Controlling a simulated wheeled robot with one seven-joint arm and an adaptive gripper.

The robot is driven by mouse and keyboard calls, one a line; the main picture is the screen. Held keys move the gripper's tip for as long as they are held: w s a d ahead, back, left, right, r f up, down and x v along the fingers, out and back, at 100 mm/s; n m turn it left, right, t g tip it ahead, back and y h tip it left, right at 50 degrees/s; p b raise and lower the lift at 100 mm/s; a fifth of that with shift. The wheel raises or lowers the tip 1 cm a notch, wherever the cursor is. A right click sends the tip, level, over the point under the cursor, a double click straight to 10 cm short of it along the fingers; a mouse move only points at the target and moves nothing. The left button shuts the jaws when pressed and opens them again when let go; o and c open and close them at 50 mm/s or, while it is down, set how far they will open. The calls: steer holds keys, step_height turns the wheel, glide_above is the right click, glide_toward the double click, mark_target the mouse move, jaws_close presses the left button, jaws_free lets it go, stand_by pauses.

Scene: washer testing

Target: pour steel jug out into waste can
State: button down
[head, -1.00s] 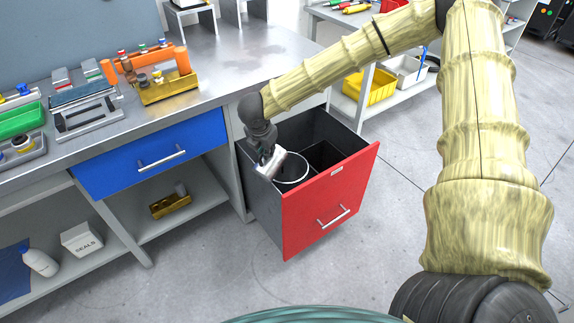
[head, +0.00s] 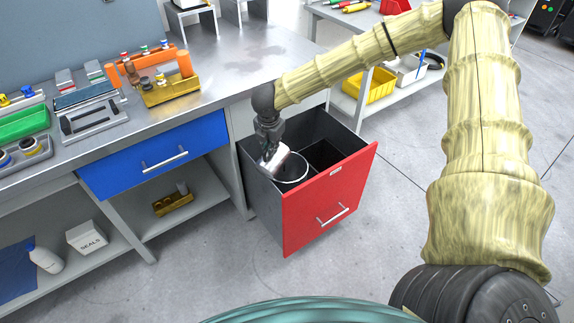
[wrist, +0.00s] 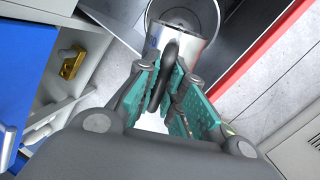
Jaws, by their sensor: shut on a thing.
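The steel jug (head: 274,158) is shiny, silver and tilted. It hangs from my gripper (head: 268,143) at the left rim of the waste can. The waste can (head: 296,181) is a round can with a pale rim, standing in the left part of the open red-fronted drawer. In the wrist view, the teal fingers of my gripper (wrist: 172,85) are closed around a dark handle, with the jug's silver side (wrist: 188,46) beyond it. The jug's contents are hidden, and no stream is visible. I cannot tell whether jug and can touch.
The red drawer front (head: 330,200) stands out from the bench, with an empty dark compartment (head: 324,153) beside the can. The blue drawer (head: 150,155) is shut to the left. The steel benchtop (head: 225,75) lies behind, holding trays and a rack. Floor is clear in front.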

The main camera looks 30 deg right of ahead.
steer(key=shift+w+d+r+y+p, duration=0.15)
steer(key=shift+d+r+y+p, duration=0.2)
steer(key=shift+p, duration=0.25)
steer(key=shift+w+d, duration=0.1)
steer(key=shift+d, duration=0.05)
steer(key=shift+d+f+p, duration=0.1)
steer(key=shift+p, duration=0.3)
steer(key=shift+w+d+f+g+y+p, duration=0.15)
steer(key=shift+w+d+g+y+p, duration=0.2)
steer(key=shift+p, duration=0.5)
steer(key=shift+d+f+g+y+p, duration=0.15)
steer(key=shift+d+y+p, duration=0.3)
steer(key=shift+p, duration=0.4)
steer(key=shift+d, duration=0.1)
